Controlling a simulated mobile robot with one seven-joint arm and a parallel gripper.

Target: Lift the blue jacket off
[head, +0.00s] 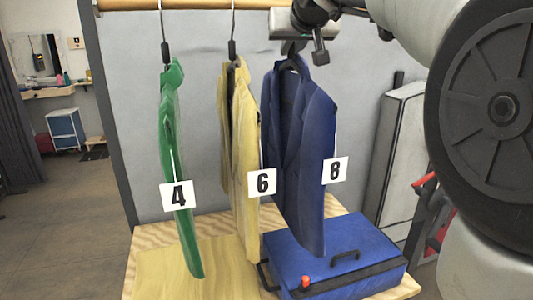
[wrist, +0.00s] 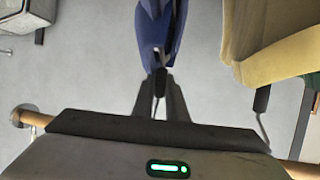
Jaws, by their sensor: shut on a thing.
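The blue jacket (head: 298,130), with a white tag "8" (head: 335,170), hangs upright from a dark hanger. It also shows in the wrist view (wrist: 158,25), at the top centre. My gripper (wrist: 160,85) is shut on the neck of the blue jacket's hanger (wrist: 160,58). In the head view my gripper (head: 293,45) is right above the jacket's collar, at the height of the rail's right part. My gripper hides the hook's top, so I cannot tell whether it touches the rail.
A yellow jacket (head: 245,130) tagged "6" hangs close left, and a green garment (head: 172,130) tagged "4" farther left. The wooden rail (head: 190,4) runs overhead. A blue case (head: 340,255) lies on the wooden platform (head: 150,240) below. A pale cabinet (head: 395,150) stands right.

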